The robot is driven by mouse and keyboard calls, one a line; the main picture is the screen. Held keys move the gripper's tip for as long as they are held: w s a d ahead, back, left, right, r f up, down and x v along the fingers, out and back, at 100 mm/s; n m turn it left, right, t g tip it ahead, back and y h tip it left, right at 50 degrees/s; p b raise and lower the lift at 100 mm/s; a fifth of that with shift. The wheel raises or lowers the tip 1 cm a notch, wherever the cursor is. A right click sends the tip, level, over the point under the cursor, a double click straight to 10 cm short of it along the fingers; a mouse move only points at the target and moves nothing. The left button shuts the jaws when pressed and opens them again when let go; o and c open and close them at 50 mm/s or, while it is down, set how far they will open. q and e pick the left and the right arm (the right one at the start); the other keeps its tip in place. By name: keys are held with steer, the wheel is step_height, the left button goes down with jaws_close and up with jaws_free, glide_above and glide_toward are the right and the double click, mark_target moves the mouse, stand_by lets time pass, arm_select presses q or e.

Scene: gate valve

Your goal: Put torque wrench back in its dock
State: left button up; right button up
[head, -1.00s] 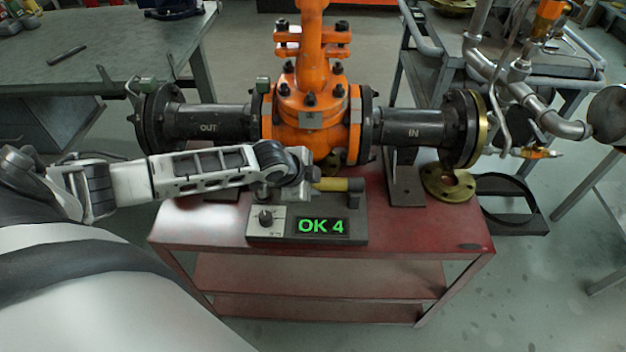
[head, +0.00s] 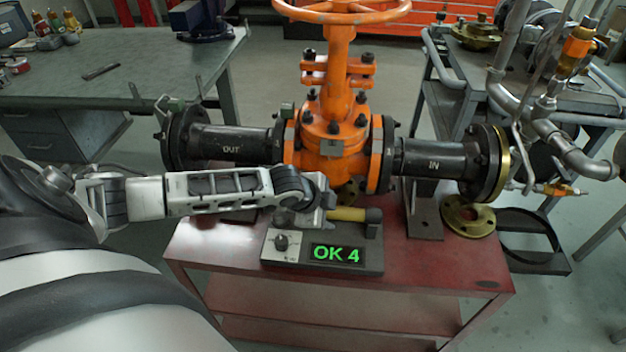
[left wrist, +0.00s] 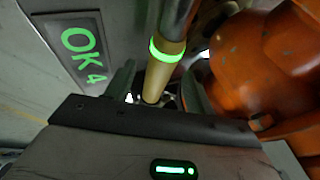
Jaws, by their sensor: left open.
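The torque wrench has a yellow handle with a dark end (head: 352,214). It lies along the back of its dock (head: 376,262), a grey box with a dial and a green "OK 4" display, on the red cart. My left gripper (head: 326,212) is at the handle's left end and hides the rest of the wrench there. In the left wrist view the wrench (left wrist: 165,62) shows a grey shaft, a glowing green ring and the yellow handle. The handle runs between the open fingers (left wrist: 158,88); I cannot tell whether they touch it. My right gripper is not in view.
The orange gate valve (head: 335,140) with black pipe ends stands close behind the dock. A brass flange (head: 469,216) lies at the cart's right. The red cart top (head: 440,270) is clear right of the dock. A workbench (head: 110,85) stands back left.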

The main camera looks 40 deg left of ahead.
arm_select(q)
steer(key=p+v, duration=0.1)
steer(key=v, duration=1.3)
steer(key=shift+r, duration=0.25)
steer(key=shift+s, duration=0.15)
steer(key=s+d+f+n+t, duration=0.1)
steer(key=s+d+f+n, duration=0.3)
steer(key=d, duration=0.4)
steer(key=s+d+f+n+t+h, duration=0.1)
steer(key=s+d+f+n+t, duration=0.1)
steer(key=s+d+f+n, duration=0.3)
steer(key=shift+s+d+f+n, duration=0.3)
steer(key=shift+d+f+n, duration=0.3)
steer(key=shift+d+f, duration=1.2)
